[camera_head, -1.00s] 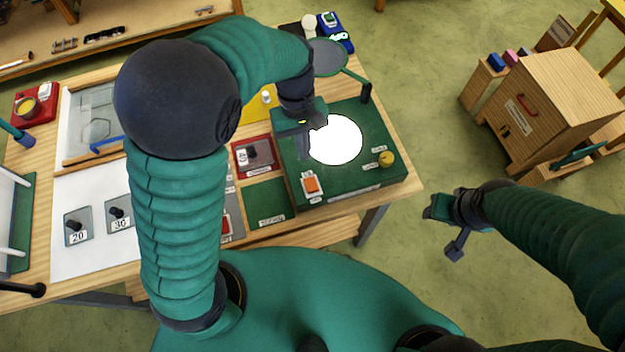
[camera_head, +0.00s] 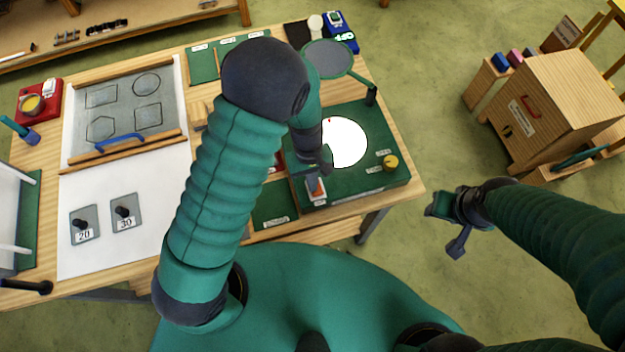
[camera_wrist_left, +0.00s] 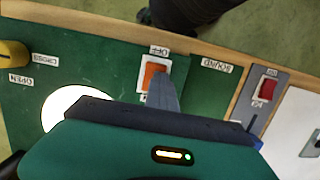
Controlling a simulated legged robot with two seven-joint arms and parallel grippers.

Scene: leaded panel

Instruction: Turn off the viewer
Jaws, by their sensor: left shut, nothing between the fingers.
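The viewer (camera_head: 385,137) is a green box with a bright, lit white disc (camera_head: 346,143) on its top. An orange rocker switch (camera_head: 316,186) on a white plate sits near its front left corner, and a yellow knob (camera_head: 390,162) is at its right. In the left wrist view the orange switch (camera_wrist_left: 153,76) shows beside an "OFF" label. My left gripper (camera_head: 318,176) is shut and empty, its fingertips at the switch; I cannot tell whether they touch it. My right gripper (camera_head: 456,229) hangs over the floor right of the table, its fingers looking apart.
A magnifier (camera_head: 328,58) on a stand rises at the viewer's back edge. Weights marked 20 and 30 (camera_head: 125,213) lie left on white paper. A wooden cabinet (camera_head: 545,100) stands right.

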